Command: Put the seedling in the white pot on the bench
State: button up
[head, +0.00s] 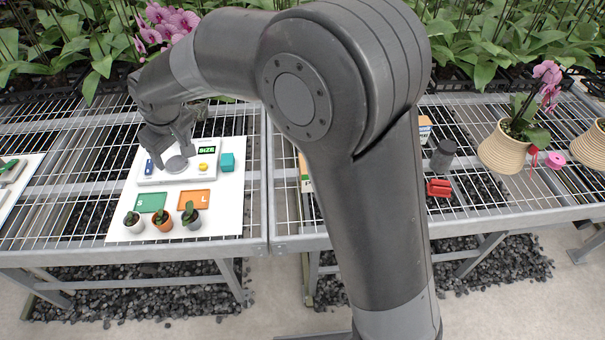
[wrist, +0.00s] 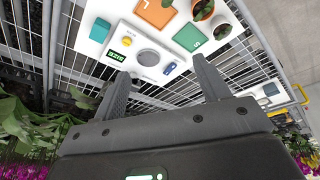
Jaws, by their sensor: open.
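The white pot (head: 131,227) with a small green seedling (head: 130,217) stands upright at the front left of a white board (head: 118,232) on the wire bench. It also shows near the top right of the wrist view (wrist: 223,32). A green S mat (head: 151,203) and an orange L mat (head: 195,200) lie behind the pots. My gripper (head: 170,151) is open and empty above the grey sizing device (head: 179,176), behind the pots and apart from them. In the wrist view its fingers (wrist: 160,76) are spread, with the device's round plate (wrist: 149,57) between and beyond them.
A terracotta pot (head: 164,226) and a dark grey pot (head: 191,223) stand just right of the white pot. A teal cube (head: 228,162) sits by the device. A bottle (head: 442,156), red object (head: 439,188) and orchid pot (head: 506,150) are at right. My arm hides the middle.

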jog(key=s+d+r+m+t, duration=0.1)
jog(key=s+d+r+m, duration=0.15)
jog(key=d, duration=0.55)
jog(key=s+d+r+m+h, duration=0.15)
jog(key=d+r, duration=0.25)
jog(key=d, duration=0.4)
jog(key=s+d+r+m+t, duration=0.15)
jog(key=d+r, duration=0.25)
jog(key=d, duration=0.4)
jog(key=s+d+f+m, duration=0.1)
jog(key=s+d+m, duration=0.4)
jog(key=s+d, duration=1)
jog(key=shift+s+d+f+h, duration=0.25)
jog(key=shift+s+h, duration=0.2)
